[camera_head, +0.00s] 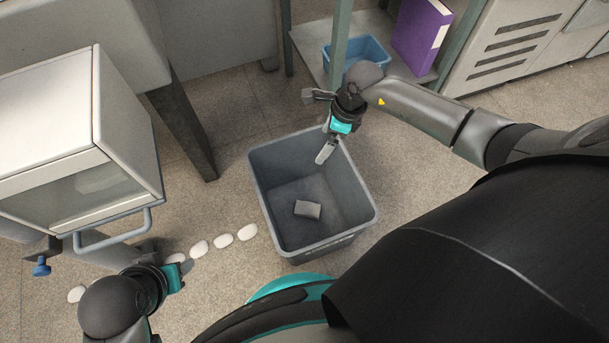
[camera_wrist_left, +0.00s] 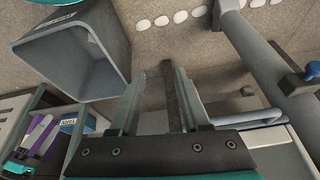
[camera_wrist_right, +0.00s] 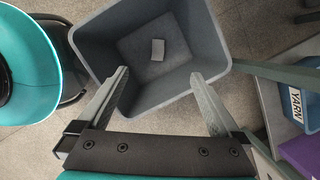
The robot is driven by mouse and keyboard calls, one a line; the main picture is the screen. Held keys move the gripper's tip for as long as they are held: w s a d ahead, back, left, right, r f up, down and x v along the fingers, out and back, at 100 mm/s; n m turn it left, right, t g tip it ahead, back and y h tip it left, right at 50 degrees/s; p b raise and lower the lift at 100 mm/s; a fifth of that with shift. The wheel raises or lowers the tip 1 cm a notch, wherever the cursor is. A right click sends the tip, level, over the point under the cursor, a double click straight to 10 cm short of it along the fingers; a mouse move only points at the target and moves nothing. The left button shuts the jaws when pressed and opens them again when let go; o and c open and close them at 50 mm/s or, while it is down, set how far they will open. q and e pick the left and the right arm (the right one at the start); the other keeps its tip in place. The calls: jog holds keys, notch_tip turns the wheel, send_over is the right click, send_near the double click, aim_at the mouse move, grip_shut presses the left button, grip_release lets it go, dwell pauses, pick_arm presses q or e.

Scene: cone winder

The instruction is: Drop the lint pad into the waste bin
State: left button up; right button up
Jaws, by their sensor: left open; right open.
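The waste bin (camera_head: 360,205) is a grey, open-topped square bin on the floor in the middle of the head view. The lint pad (camera_head: 307,209) is a small light-grey block lying on the bin's floor. In the right wrist view the pad (camera_wrist_right: 157,50) shows inside the bin (camera_wrist_right: 205,50). My right gripper (camera_wrist_right: 163,75) is open and empty above the bin, its fingers pointing down toward it. My left gripper (camera_wrist_left: 167,80) is open and empty, off to the left of the bin beside the white cabinet. The bin (camera_wrist_left: 108,40) also shows in the left wrist view.
A white cabinet (camera_head: 120,110) with a handle stands at left. Several white oval marks (camera_head: 222,241) lie in a row on the floor. A shelf at the back holds a blue bin (camera_head: 365,50) and a purple binder (camera_head: 421,35). Floor right of the waste bin is clear.

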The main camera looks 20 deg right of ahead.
pick_arm(q)
notch_tip(320, 180, down, 2)
jog(key=shift+s+f+p, duration=0.1)
jog(key=shift+f+p, duration=0.15)
jog(key=shift+p, duration=0.15)
pick_arm(e)
jog(key=shift+v, duration=1.15)
